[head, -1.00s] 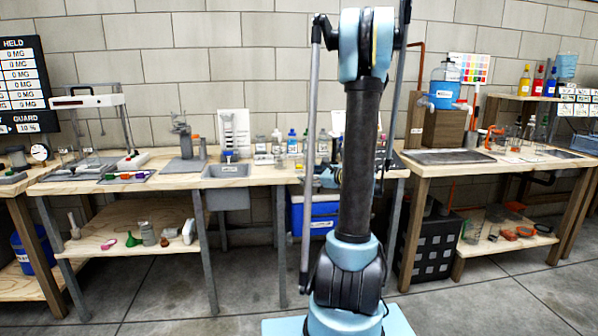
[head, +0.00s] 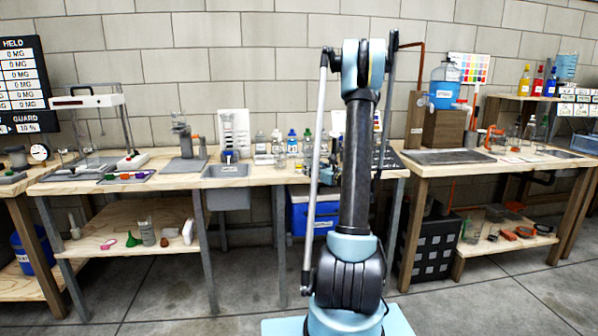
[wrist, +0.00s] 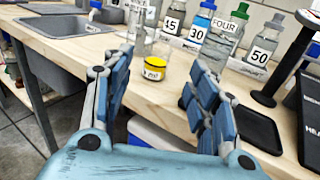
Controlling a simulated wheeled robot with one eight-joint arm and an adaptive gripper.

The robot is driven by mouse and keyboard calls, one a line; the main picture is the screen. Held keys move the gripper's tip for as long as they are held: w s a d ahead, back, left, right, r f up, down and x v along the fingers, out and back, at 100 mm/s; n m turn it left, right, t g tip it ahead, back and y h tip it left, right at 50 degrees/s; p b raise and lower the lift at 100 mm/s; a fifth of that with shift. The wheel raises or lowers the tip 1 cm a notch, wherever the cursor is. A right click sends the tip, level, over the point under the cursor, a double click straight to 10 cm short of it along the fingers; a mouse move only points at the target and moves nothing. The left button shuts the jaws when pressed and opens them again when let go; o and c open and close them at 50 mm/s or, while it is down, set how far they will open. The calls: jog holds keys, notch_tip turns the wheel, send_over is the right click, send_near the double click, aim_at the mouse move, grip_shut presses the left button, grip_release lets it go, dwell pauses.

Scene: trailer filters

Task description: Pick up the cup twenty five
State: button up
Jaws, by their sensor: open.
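My gripper (wrist: 161,62) is open in the wrist view, its blue padded fingers apart and nothing held. I cannot make out a cup marked twenty five. A small jar with a yellow top and a yellow label (wrist: 153,70) stands on the bench, seen between the fingers; its label is too small to read. Behind it stand bottles marked 45 (wrist: 171,22), 30 (wrist: 199,27), FOUR (wrist: 228,35) and 50 (wrist: 261,52). In the head view my arm hides part of the bench top, and the gripper cannot be made out clearly.
The wooden bench (wrist: 94,48) has a grey sink (wrist: 62,68) at left. A black stand (wrist: 294,62) and a dark tray (wrist: 252,130) are at right. In the head view, a blue cooler (head: 313,212) sits below the bench.

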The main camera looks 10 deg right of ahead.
aim_at(299, 167)
jog(key=x, duration=1)
jog(key=shift+w+a+f, duration=0.1)
jog(key=c, duration=1.1)
